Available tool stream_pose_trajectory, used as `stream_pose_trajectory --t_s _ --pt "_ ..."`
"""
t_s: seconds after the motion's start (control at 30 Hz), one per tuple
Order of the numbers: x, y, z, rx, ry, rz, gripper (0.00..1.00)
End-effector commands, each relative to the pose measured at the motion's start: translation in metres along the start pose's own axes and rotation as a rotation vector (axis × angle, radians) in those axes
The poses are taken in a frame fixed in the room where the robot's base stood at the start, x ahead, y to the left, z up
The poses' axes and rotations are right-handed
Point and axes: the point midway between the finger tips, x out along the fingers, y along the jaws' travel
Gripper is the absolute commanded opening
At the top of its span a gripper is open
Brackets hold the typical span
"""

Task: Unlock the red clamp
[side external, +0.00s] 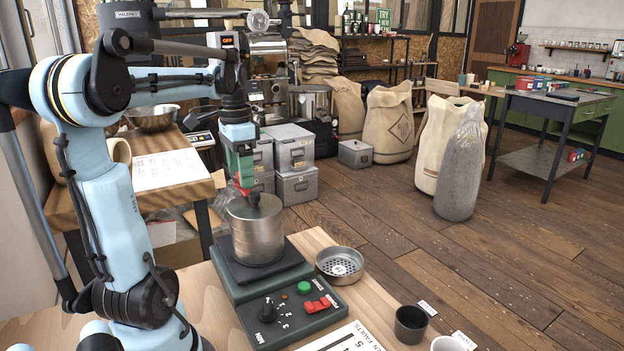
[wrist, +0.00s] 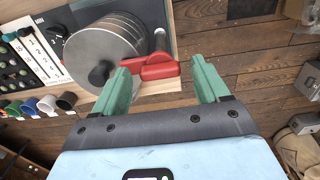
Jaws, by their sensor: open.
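The red clamp (wrist: 160,67) shows in the wrist view beside the lid of a steel canister (wrist: 105,45); a small part of the clamp (side external: 243,188) also shows in the side view, below my gripper. The canister (side external: 256,235) has a dark round knob on its lid and stands on a dark green machine base (side external: 262,285). My gripper (wrist: 162,66) is open, with its green fingers apart. The clamp lies between the fingers in the wrist picture, nearer the left one. I cannot tell whether a finger touches it. In the side view my gripper (side external: 240,168) points down above the canister.
The base carries a black dial, a green button (side external: 304,287) and a red switch (side external: 318,304). A perforated metal dish (side external: 340,263) sits right of it. A dark cup (side external: 411,324) and a white cup stand at the front right. Wooden floor is open beyond the table.

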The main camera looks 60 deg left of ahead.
Motion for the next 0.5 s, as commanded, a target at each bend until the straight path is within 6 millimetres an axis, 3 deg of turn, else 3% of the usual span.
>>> stream_pose_trajectory --t_s 0.07,0.37,0.5 --pt "-0.0002 0.0000 0.0000 0.000 0.000 0.000 0.65" --pt "-0.0003 0.0000 0.0000 0.000 0.000 0.000 0.19" --pt "-0.0004 0.0000 0.0000 -0.004 0.000 0.000 0.18"
